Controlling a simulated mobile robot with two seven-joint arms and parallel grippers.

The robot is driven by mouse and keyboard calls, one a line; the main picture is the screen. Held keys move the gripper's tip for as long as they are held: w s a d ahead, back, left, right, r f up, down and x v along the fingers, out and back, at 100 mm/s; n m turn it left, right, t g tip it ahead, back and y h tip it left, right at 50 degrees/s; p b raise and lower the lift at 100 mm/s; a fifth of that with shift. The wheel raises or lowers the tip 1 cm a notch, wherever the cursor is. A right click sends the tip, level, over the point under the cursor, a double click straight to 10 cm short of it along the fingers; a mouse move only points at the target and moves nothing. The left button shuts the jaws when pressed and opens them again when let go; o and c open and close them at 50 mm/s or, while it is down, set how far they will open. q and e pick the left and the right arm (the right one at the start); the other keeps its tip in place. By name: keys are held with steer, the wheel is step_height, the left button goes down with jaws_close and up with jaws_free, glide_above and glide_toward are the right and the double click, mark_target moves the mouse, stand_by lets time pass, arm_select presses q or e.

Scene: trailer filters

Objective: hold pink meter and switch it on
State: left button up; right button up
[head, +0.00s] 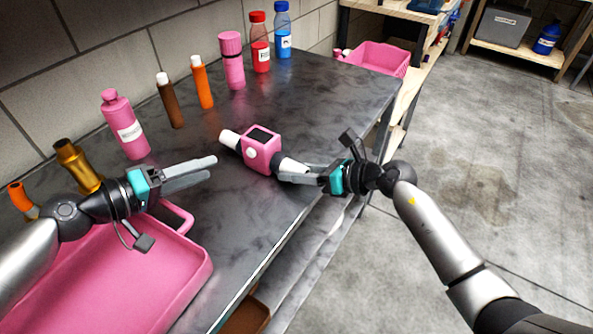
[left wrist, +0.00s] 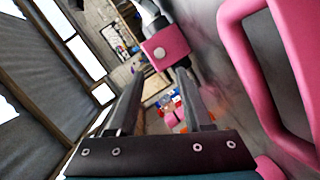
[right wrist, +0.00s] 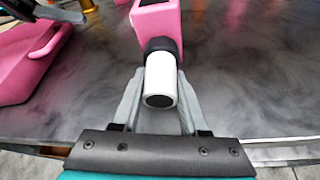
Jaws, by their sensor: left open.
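The pink meter (head: 262,149) is a box with a dark screen on top, a round white button on its side and white cylinders at both ends. My right gripper (head: 290,171) is shut on its near white end, which shows between the fingers in the right wrist view (right wrist: 161,80). My left gripper (head: 212,167) is open and empty, left of the meter and apart from it. In the left wrist view, the meter's button side (left wrist: 166,47) faces the camera, beyond and between the open fingers (left wrist: 160,100).
A pink tray (head: 195,262) lies at the table's near left, under my left arm. Several bottles stand along the wall, including a pink bottle (head: 124,124) and a brown one (head: 170,100). The dark tabletop (head: 330,105) behind the meter is clear.

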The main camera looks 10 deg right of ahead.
jaws_close()
arm_select(q)
jaws_close()
stand_by(0.4)
stand_by(0.6)
stand_by(0.8)
